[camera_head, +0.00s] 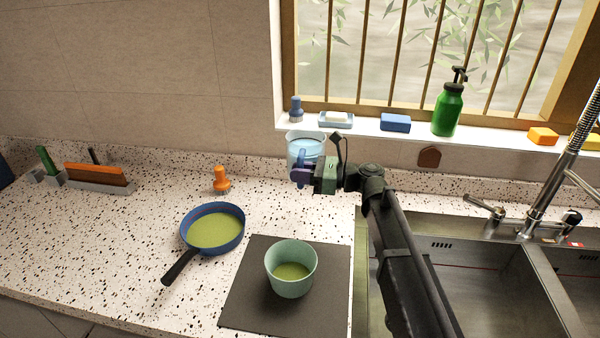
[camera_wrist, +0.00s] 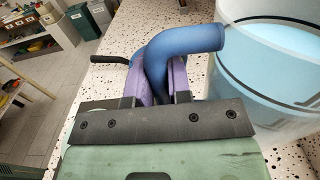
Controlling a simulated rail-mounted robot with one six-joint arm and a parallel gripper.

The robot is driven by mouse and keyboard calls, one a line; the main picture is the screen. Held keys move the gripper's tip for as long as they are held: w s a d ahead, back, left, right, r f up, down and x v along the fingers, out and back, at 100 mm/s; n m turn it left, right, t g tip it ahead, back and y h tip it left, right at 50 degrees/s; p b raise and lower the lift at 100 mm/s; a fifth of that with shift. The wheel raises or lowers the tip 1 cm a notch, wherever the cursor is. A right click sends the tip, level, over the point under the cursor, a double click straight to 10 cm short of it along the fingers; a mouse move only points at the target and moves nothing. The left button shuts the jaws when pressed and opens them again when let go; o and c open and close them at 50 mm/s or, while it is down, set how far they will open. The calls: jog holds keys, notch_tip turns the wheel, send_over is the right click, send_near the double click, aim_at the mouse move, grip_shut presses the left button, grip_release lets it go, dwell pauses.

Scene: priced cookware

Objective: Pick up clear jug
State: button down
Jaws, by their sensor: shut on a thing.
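The clear jug (camera_head: 304,143) stands out at the back of the counter, below the window sill, with pale blue liquid inside. In the wrist view the jug (camera_wrist: 275,58) fills the upper right, and its thick blue handle (camera_wrist: 185,42) passes between the purple fingers. My gripper (camera_head: 303,174) is shut on that handle; its fingers also show in the wrist view (camera_wrist: 163,78). The jug looks upright. I cannot tell whether its base touches the counter, because my gripper covers its lower part.
A blue frying pan (camera_head: 228,218) and a mint pot (camera_head: 308,276) on a dark mat (camera_head: 246,300) stand in front, both holding green contents. An orange bottle (camera_head: 221,178) stands left. A sink (camera_head: 465,285) lies right. The sill (camera_head: 375,128) holds a green pump bottle (camera_head: 448,110) and sponges.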

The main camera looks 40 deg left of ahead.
aim_at(300, 159)
jog(key=shift+r+p, duration=2.25)
jog(key=shift+r, duration=0.55)
